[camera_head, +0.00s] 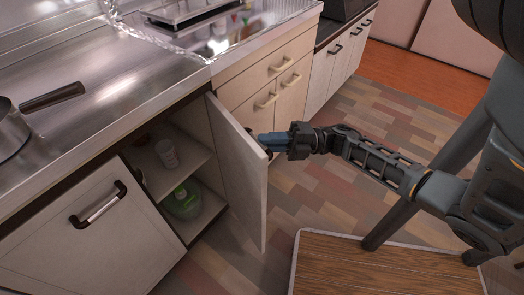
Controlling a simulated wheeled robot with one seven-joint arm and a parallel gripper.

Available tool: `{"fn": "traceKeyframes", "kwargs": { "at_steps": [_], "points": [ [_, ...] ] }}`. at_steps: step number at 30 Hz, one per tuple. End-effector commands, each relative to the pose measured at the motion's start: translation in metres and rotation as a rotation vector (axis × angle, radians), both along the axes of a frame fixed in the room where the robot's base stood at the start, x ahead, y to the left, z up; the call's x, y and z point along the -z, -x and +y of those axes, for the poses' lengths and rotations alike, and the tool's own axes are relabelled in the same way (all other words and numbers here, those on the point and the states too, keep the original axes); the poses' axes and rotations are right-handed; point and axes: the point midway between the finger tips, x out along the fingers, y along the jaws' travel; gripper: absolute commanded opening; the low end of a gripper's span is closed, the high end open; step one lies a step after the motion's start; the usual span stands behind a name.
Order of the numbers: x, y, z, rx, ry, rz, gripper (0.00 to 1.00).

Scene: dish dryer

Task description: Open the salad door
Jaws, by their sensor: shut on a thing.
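A pale cabinet door (236,165) under the steel counter stands swung open, with its inner face partly toward me. No label on it shows that it is the salad door. My gripper (268,141) is at the door's outer side, near its upper free edge. Its blue fingers are shut on the door's handle, which is mostly hidden behind the door and the fingers.
A closed door with a dark-ended handle (98,205) is at the left. Closed drawers (272,68) are beyond the open door. A pot (12,128) sits on the counter (110,80). A wooden board (375,270) lies low at the front. Patterned floor (325,175) is clear beside the door.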

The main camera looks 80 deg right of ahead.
Motion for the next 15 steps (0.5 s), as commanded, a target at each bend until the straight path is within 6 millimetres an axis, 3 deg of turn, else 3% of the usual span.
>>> {"fn": "traceKeyframes", "kwargs": {
  "at_steps": [1,15],
  "points": [
    [0.009,0.003,-0.005,-0.021,0.002,0.010,0.00],
    [0.004,0.011,-0.024,-0.126,0.003,0.011,0.00]
  ]
}}
